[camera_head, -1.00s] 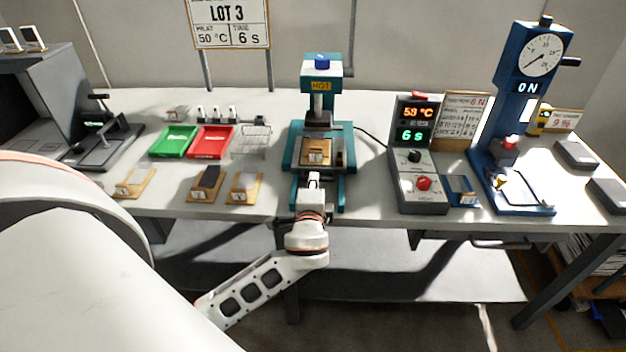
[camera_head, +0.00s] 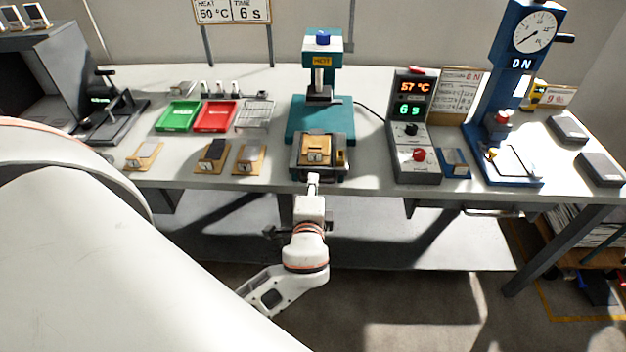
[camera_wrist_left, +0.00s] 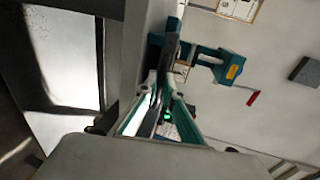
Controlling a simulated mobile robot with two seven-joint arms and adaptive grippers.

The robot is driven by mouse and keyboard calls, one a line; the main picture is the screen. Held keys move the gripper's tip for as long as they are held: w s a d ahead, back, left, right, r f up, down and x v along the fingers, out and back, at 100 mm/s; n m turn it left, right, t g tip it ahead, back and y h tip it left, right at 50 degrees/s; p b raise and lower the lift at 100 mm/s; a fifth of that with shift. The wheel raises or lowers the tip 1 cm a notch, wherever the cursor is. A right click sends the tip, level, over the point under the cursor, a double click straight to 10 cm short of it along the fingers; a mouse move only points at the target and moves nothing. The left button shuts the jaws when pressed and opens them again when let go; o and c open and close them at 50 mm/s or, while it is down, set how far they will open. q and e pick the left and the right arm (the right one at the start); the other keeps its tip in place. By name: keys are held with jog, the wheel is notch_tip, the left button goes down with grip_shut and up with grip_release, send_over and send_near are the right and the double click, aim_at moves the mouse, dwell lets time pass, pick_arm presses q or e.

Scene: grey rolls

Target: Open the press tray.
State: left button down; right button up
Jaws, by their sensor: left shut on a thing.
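The teal press (camera_head: 320,118) with a "HOT" label stands at the middle of the bench. Its dark tray (camera_head: 298,168) is slid out in front of the press column, towards the bench's front edge. A tan block with a white label (camera_head: 315,148) sits on the tray. My left gripper (camera_head: 313,181) is shut at the tray's front, on its handle; the gripper hides most of the handle. The press also shows in the left wrist view (camera_wrist_left: 208,66), seen steeply tilted. My right gripper is not in view.
A control box (camera_head: 415,165) reading 57 °C and 6 s stands right of the tray. A blue gauge stand (camera_head: 485,150) is farther right. Labelled pieces (camera_head: 249,160) lie left of the tray, with green (camera_head: 179,115) and red (camera_head: 215,115) trays behind.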

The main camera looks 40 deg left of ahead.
pick_arm(q)
jog(key=c, duration=2.2)
grip_release()
jog(key=shift+o, duration=0.2)
jog(key=v, duration=1.2)
jog(key=shift+f, duration=0.2)
jog(key=s+d+f+n+h, duration=0.2)
jog(key=f+h, duration=0.1)
jog(key=f, duration=0.4)
jog(key=s+d+f+n+g+h, duration=0.1)
jog(key=s+d+f+n+h, duration=0.1)
jog(key=f, duration=0.5)
jog(key=s+d+f+n+g+h, duration=0.1)
jog(key=s+d+f+n+h, duration=0.1)
jog(key=f+h, duration=0.4)
jog(key=shift+s+d+f+n, duration=0.4)
jog(key=shift+d+f+n, duration=0.05)
jog(key=shift+f+n, duration=0.25)
